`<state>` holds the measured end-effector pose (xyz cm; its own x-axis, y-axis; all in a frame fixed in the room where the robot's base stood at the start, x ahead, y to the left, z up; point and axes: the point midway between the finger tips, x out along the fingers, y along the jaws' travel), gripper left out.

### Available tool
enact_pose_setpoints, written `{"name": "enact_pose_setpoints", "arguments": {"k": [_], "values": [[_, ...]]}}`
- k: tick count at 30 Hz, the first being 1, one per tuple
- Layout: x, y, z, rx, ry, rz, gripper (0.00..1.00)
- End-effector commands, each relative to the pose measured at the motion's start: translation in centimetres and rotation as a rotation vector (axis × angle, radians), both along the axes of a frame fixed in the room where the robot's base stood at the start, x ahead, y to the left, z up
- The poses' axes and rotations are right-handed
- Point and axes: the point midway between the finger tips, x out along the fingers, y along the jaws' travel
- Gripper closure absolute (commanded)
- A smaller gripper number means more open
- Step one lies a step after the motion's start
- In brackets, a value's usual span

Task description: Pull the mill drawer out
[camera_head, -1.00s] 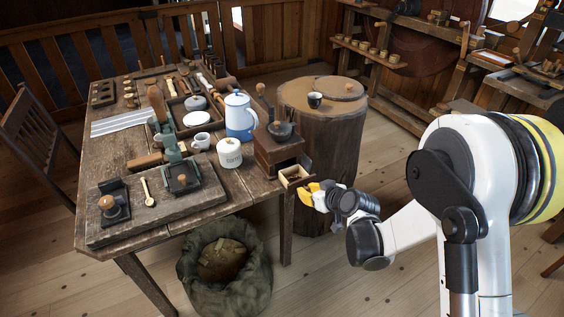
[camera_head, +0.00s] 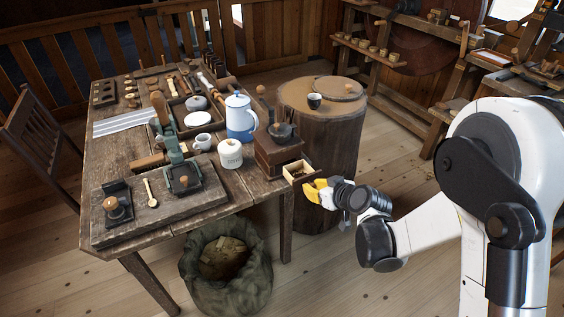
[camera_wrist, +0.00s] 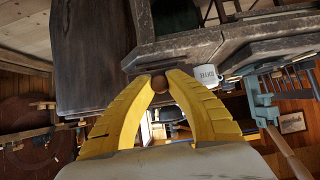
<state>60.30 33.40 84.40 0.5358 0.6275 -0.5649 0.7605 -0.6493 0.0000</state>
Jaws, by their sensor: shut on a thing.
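The mill (camera_head: 278,150) is a dark brown wooden box with a dark bowl top and a crank knob, at the right front corner of the table (camera_head: 250,194). Its small drawer (camera_head: 299,171) stands partly out of the front, with brown stuff inside. My gripper (camera_head: 311,188) has yellow fingers at the drawer's front. In the wrist view my gripper (camera_wrist: 160,82) is shut around a small round brown knob (camera_wrist: 160,84), gripped between the fingertips. The fingers hide part of the drawer front in the head view.
A white canister (camera_head: 230,154), a blue-and-white coffee pot (camera_head: 239,118) and a mug (camera_head: 203,141) stand near the mill. A stump (camera_head: 335,140) bearing a dark cup is behind it. A sack (camera_head: 225,272) sits under the table. The floor at the right front is open.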

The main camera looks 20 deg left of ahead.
Motion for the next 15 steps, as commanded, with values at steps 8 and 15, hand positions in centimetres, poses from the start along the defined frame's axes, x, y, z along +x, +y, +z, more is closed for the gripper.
{"name": "enact_pose_setpoints", "arguments": {"k": [8,15], "values": [[-0.6,0.5,-0.1,0.0,0.0,0.001,1.0],[-1.6,1.4,-0.2,0.0,0.0,0.001,1.0]]}}
